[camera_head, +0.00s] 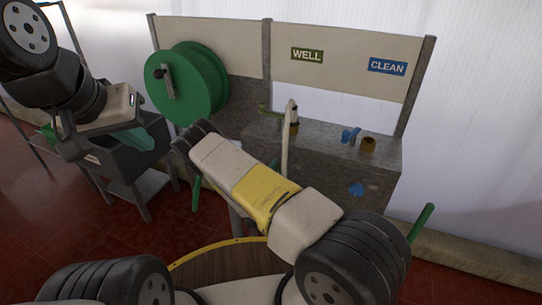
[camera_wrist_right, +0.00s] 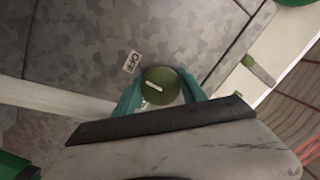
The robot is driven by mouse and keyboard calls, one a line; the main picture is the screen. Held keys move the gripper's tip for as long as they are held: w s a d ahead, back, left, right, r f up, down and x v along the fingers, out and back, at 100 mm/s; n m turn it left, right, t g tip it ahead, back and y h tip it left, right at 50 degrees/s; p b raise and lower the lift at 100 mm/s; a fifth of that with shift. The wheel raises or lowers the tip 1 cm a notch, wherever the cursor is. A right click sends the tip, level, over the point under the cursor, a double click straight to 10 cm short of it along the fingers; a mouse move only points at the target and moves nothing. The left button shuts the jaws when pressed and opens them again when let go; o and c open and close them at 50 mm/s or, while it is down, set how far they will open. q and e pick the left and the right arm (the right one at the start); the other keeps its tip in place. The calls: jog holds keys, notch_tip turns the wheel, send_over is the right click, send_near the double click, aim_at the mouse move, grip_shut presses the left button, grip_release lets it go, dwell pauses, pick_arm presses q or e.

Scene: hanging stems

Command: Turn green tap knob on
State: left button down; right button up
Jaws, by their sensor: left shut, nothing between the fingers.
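The round green knob (camera_wrist_right: 160,86) is in the right wrist view, on a grey mottled panel. It has a short white mark, slanting slightly, and a white OFF label (camera_wrist_right: 131,62) lies up and left of it. My right gripper (camera_wrist_right: 160,90) has one teal finger on each side of the knob, very close to its rim; I cannot tell whether they touch it. In the head view, my right arm hides the knob and right gripper. My left gripper (camera_head: 143,138) is shut and empty at the left, over a dark bin.
A grey counter (camera_head: 330,150) carries a blue tap (camera_head: 349,135) under the CLEAN sign (camera_head: 387,66) and an olive tap (camera_head: 268,108) near the WELL sign (camera_head: 307,55). A green hose reel (camera_head: 186,84) hangs at the left. The dark bin (camera_head: 115,160) stands below my left gripper.

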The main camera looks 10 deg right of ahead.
jog(key=c, duration=0.4)
jog(key=shift+n, duration=0.3)
jog(key=n, duration=0.7)
jog(key=shift+a+n+g, duration=0.1)
jog(key=shift+n+g, duration=0.2)
jog(key=shift+g, duration=0.1)
jog(key=n, duration=0.4)
jog(key=shift+g, duration=0.3)
jog(key=n+h, duration=0.1)
jog(key=n, duration=0.3)
jog(key=shift+n, duration=0.4)
